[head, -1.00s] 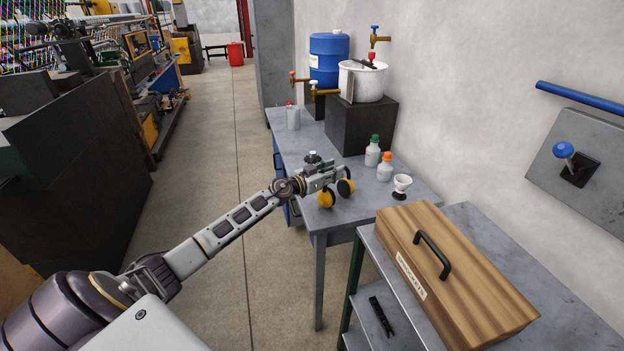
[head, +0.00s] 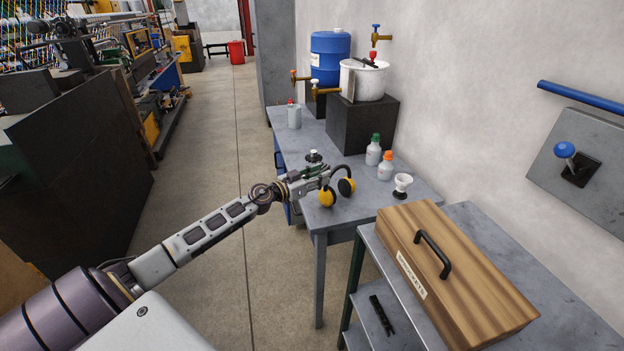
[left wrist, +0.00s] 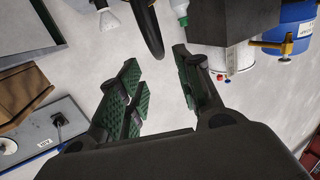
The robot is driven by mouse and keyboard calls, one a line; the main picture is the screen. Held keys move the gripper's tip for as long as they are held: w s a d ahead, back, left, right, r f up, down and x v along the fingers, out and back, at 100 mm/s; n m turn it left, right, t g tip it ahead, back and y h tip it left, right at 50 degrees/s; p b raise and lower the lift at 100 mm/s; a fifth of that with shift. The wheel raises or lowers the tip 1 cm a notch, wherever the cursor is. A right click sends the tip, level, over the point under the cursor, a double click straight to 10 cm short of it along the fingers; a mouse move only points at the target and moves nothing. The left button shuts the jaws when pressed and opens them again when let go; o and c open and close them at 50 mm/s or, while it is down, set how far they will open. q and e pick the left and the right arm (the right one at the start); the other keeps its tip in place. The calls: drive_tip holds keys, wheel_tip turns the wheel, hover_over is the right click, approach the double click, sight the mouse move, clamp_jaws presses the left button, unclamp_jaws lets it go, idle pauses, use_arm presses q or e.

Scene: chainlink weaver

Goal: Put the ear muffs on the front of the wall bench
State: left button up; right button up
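The ear muffs (head: 327,197), with yellow cups and a black band, rest on the near end of the grey wall bench (head: 367,204). The band arches up above the cups. My left gripper (head: 325,176) is just left of the band in the head view. In the left wrist view, the left gripper (left wrist: 155,72) is open, with green pads spread and nothing between them. The black band of the ear muffs (left wrist: 148,28) shows just beyond the fingertips, apparently clear of them. My right gripper is not in view.
On the bench, a white cup-like piece (head: 402,185), an orange-capped bottle (head: 385,168) and a green-capped bottle (head: 373,153) stand right of the ear muffs. A black block (head: 360,125) carries a white pot (head: 362,82). A wooden box (head: 455,280) sits on the nearer table.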

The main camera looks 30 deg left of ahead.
use_arm(q)
drive_tip(key=shift+v, duration=1.45)
